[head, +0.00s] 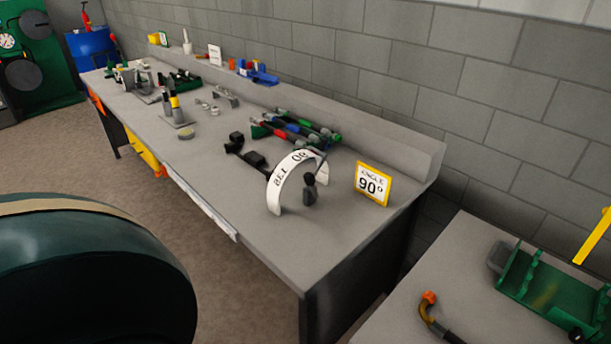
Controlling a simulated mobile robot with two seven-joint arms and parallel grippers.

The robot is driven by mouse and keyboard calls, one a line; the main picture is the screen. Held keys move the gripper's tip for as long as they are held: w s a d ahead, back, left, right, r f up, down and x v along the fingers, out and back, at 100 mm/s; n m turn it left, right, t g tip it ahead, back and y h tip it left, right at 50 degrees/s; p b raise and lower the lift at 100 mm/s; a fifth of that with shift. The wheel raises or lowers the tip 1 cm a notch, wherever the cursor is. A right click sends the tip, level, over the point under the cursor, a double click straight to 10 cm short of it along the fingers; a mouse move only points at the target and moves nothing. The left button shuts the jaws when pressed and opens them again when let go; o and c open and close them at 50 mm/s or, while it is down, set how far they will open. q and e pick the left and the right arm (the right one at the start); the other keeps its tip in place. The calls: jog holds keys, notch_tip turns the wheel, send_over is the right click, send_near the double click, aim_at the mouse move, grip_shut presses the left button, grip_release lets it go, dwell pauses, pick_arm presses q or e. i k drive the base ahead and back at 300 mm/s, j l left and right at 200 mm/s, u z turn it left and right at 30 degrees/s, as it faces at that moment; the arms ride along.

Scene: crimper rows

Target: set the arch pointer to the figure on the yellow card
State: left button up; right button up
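The yellow-framed card (373,184) stands upright near the right end of the long grey bench and reads "ANGLE 90°". To its left stands a white arch (280,187) with dark figures along its band; they are small and hard to read. A black pointer hub on a stand (309,191) is at the arch's right side, and a thin dark rod seems to lean up and right from it. Which figure it points to I cannot tell. Neither of my grippers is in view.
Tools with red, blue and green handles (295,128) lie behind the arch. Black fittings (245,152) lie to its left. The bench's front right top (310,245) is clear. A second table (400,310) at lower right holds a green rack (550,290). A dark green rounded body fills the lower left.

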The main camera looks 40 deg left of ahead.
aim_at(322, 146)
jog(key=u, duration=1.2)
